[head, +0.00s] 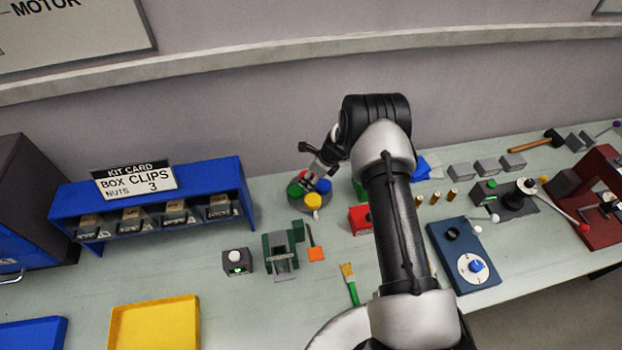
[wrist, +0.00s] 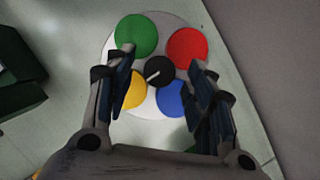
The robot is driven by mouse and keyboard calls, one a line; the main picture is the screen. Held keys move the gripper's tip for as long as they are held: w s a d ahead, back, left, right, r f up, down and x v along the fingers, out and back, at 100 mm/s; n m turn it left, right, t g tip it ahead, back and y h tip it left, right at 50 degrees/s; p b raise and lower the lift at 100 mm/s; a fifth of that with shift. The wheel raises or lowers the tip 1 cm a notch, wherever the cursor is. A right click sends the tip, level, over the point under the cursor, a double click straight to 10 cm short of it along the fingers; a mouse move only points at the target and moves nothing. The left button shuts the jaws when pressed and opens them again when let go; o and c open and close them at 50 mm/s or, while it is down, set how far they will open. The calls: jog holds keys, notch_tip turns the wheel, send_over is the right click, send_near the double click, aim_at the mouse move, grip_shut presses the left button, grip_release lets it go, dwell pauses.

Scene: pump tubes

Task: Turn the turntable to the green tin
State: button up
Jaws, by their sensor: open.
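The turntable is a pale round disc (wrist: 163,22) with a dark centre knob (wrist: 158,70). It carries a green tin (wrist: 136,36), a red tin (wrist: 187,48), a blue tin (wrist: 172,99) and a yellow tin (wrist: 133,95). In the wrist view green is at upper left and red at upper right; my fingers partly cover yellow and blue. My gripper (wrist: 162,62) is open above the disc, with a finger on each side of the knob. In the head view the gripper (head: 309,176) is over the turntable (head: 318,209), with the yellow tin toward the front.
A blue rack (head: 150,197) with small bins stands to the left. A green fixture (head: 281,255), an orange-bladed tool (head: 316,252) and a red box (head: 360,219) are nearby. A yellow tray (head: 153,325) lies at front left. Bare bench surrounds the disc's left side.

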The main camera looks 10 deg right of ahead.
jog(key=shift+w+a+f, duration=0.15)
jog(key=shift+a+f, duration=0.05)
jog(key=shift+f, duration=0.3)
grip_shut()
dwell(0.4)
